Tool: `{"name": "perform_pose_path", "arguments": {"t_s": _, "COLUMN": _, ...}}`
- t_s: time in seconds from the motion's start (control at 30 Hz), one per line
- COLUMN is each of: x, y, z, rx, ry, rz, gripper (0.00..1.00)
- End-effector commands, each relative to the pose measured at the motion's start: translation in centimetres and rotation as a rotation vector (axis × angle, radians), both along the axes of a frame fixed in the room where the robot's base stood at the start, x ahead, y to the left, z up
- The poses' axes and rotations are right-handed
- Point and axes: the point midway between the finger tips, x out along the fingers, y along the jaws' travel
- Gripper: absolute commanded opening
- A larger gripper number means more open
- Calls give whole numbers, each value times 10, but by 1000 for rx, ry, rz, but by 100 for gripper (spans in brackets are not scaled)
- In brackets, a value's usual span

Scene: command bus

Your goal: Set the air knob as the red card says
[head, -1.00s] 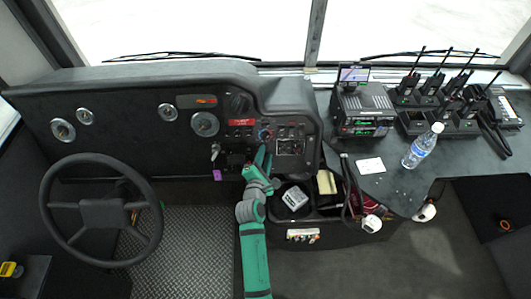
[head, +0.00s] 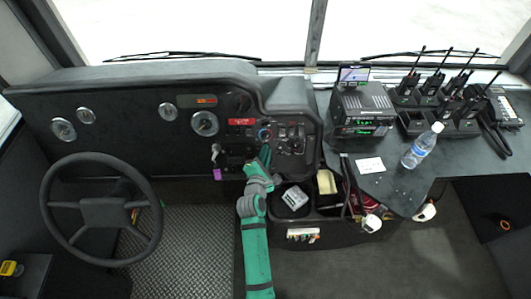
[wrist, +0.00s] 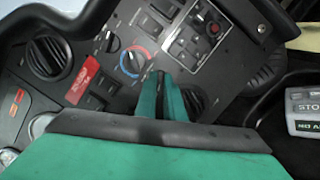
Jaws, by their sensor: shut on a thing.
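The red card (wrist: 84,80) sits on the dash panel left of the knobs; it also shows in the head view (head: 241,121). Its lettering is too small to read. A knob with a blue and red ring (wrist: 132,62) and a plain black knob (wrist: 112,42) stand in a slanting row. My gripper (wrist: 158,76) is at the panel just right of the ringed knob, in line with the row. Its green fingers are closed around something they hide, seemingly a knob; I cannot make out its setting. My gripper (head: 265,150) also shows in the head view.
Switches and a red button (wrist: 212,28) lie right of the fingers, a round vent (wrist: 48,58) to the left. The steering wheel (head: 101,211) is at left. A bottle (head: 422,147), a radio (head: 362,108) and a white card (head: 370,165) stand or lie on the right counter.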

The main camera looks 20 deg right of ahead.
Motion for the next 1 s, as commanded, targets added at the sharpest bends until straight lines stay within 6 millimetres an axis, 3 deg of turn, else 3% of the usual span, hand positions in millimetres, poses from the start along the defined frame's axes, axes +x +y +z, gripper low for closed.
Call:
{"name": "perform_pose_path", "arguments": {"t_s": 0.37, "x": 2, "y": 2, "z": 2, "rx": 188, "ry": -55, "rz": -67, "gripper": 0}}
{"name": "perform_pose_path", "arguments": {"t_s": 1.0, "x": 2, "y": 2, "z": 4, "rx": 736, "ry": -212, "rz": -275, "gripper": 0}}
